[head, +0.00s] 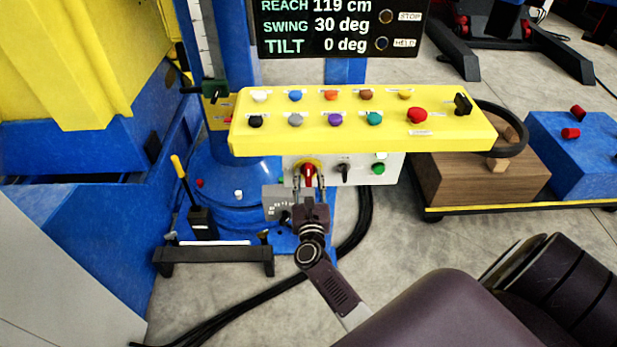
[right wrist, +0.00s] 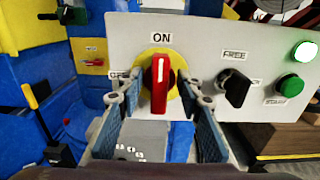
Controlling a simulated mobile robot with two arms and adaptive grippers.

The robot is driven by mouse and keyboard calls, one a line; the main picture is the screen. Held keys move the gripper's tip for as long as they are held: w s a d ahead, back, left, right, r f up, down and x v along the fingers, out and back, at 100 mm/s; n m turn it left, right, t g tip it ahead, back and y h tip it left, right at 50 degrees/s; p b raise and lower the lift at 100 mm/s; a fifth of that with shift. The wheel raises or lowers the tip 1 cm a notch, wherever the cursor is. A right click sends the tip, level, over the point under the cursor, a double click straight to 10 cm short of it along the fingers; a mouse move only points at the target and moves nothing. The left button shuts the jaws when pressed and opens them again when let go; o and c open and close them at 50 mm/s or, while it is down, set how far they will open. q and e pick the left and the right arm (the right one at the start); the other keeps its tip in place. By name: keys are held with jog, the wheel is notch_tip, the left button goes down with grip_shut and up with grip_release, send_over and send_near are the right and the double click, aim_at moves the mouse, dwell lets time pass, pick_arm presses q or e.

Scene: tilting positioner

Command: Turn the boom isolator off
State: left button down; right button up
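The boom isolator (right wrist: 160,84) is a red rotary handle on a yellow disc, set in a pale panel below the yellow console. Its handle stands upright, in line with the ON label above; a partly hidden label is at its left. It also shows in the head view (head: 308,171). My right gripper (right wrist: 161,92) is open, its two fingers on either side of the red handle with a gap visible at each side. In the head view the right gripper (head: 309,186) is just in front of the panel. My left gripper is not in view.
Right of the isolator are a black FREE selector (right wrist: 237,88), a green button (right wrist: 291,86) and a lit green lamp (right wrist: 305,51). The yellow console (head: 330,140) with several coloured buttons overhangs the panel.

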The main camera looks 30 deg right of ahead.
jog(key=shift+c, duration=0.3)
grip_shut()
jog(key=shift+n, duration=0.5)
jog(key=shift+a+n, duration=0.1)
jog(key=shift+n, duration=0.9)
jog(key=n, duration=0.3)
jog(key=shift+w+a+f+n, duration=0.1)
jog(key=shift+n, duration=0.3)
jog(key=n+p, duration=0.1)
jog(key=n, duration=0.4)
jog(key=shift+a+f, duration=0.1)
jog(key=shift+a, duration=0.05)
jog(key=n, duration=0.4)
jog(key=n+p, duration=0.1)
jog(key=n, duration=0.1)
jog(key=shift+w+f, duration=0.1)
jog(key=shift+f, duration=0.15)
jog(key=shift+n, duration=0.3)
